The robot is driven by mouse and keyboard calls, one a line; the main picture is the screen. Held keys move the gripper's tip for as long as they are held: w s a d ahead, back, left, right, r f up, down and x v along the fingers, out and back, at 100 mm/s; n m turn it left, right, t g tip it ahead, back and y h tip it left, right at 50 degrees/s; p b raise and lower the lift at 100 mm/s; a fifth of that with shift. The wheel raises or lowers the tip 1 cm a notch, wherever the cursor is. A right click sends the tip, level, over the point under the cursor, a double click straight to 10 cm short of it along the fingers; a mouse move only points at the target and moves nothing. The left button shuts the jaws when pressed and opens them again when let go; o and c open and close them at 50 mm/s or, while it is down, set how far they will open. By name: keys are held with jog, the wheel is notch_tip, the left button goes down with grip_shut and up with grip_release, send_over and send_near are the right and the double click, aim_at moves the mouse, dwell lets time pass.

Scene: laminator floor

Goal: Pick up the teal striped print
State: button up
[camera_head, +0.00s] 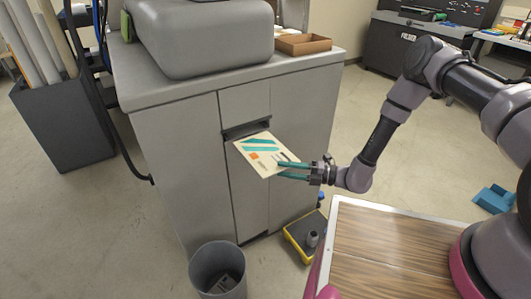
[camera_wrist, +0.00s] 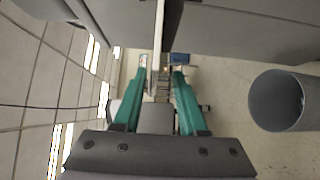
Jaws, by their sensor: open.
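The teal striped print (camera_head: 258,158) is a cream sheet with teal stripes and a small orange patch. It sticks out of a dark slot (camera_head: 246,128) in the front of the grey machine cabinet, tilted down toward my gripper. My gripper (camera_head: 279,169) has two teal fingers and is at the print's outer right edge. In the wrist view the print (camera_wrist: 158,45) shows nearly edge-on, its near end between the spread fingers of my gripper (camera_wrist: 160,72). I cannot see either finger pressing on it.
A grey bin (camera_head: 218,272) stands on the floor below the slot; it also shows in the wrist view (camera_wrist: 277,100). A yellow-edged tray (camera_head: 304,240) lies by the cabinet's base. A brown tray (camera_head: 302,44) sits on the cabinet top.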

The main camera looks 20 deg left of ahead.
aim_at(273, 165)
jog(key=a, duration=0.4)
jog(key=shift+s+a+r, duration=0.1)
jog(key=shift+a+r, duration=0.15)
jog(key=shift+r, duration=0.05)
jog(key=shift+c, duration=0.3)
grip_shut()
